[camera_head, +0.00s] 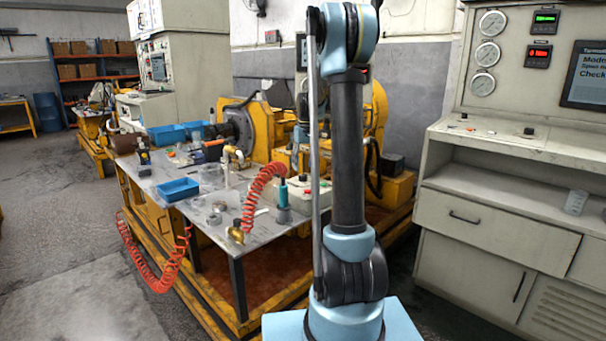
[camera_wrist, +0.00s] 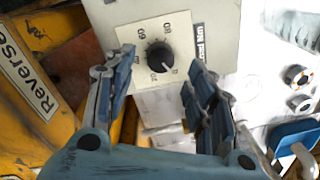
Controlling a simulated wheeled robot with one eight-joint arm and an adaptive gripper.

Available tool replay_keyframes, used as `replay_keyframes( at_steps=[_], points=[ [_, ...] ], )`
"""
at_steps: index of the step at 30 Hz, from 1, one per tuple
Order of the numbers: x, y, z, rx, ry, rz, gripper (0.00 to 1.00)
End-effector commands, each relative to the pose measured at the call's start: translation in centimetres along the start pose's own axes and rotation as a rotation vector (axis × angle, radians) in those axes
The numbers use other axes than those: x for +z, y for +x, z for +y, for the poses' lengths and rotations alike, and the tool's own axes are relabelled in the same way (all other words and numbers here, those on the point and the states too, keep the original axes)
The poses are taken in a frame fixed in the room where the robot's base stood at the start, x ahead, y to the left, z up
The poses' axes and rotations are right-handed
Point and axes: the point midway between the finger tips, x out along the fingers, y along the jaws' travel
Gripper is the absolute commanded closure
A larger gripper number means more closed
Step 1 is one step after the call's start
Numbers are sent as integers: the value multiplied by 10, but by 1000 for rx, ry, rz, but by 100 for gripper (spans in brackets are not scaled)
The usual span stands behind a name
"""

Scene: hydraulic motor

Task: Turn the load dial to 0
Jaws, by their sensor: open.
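The load dial (camera_wrist: 159,54) is a round black knob with a white pointer line. It sits on a cream plate with numbers that appear upside down in the wrist view; the pointer is toward the lower right of the picture. The plate (camera_wrist: 133,36) is on a pale grey box (camera_wrist: 222,12). My gripper (camera_wrist: 158,70) is open, with one blue-and-grey finger on each side of the knob. A gap shows between the knob and each finger. I cannot tell the height of the fingertips over the plate. In the head view my arm hides the gripper.
A yellow surface with a "Reverse" label (camera_wrist: 28,75) lies left of the dial box. Metal rings (camera_wrist: 297,77) and a blue tray (camera_wrist: 295,133) are at right. In the head view, a coiled orange hose (camera_head: 262,183) hangs by the workbench (camera_head: 205,190); a grey console (camera_head: 490,200) stands right.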

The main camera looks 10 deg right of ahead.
Motion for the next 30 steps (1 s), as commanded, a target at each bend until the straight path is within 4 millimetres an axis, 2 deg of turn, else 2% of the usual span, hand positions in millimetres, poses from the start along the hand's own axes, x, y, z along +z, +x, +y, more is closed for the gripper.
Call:
replay_keyframes(
  at_steps=[1,6,12,17,26,30],
  points=[
    [0,-11,0,0,0,0,50],
    [0,-42,0,0,0,0,50],
    [0,-67,0,0,0,-1,50],
    [0,-75,0,0,0,-1,50],
    [0,-76,0,0,0,-1,50],
    [8,-77,-2,1,2,2,50]
  ],
)
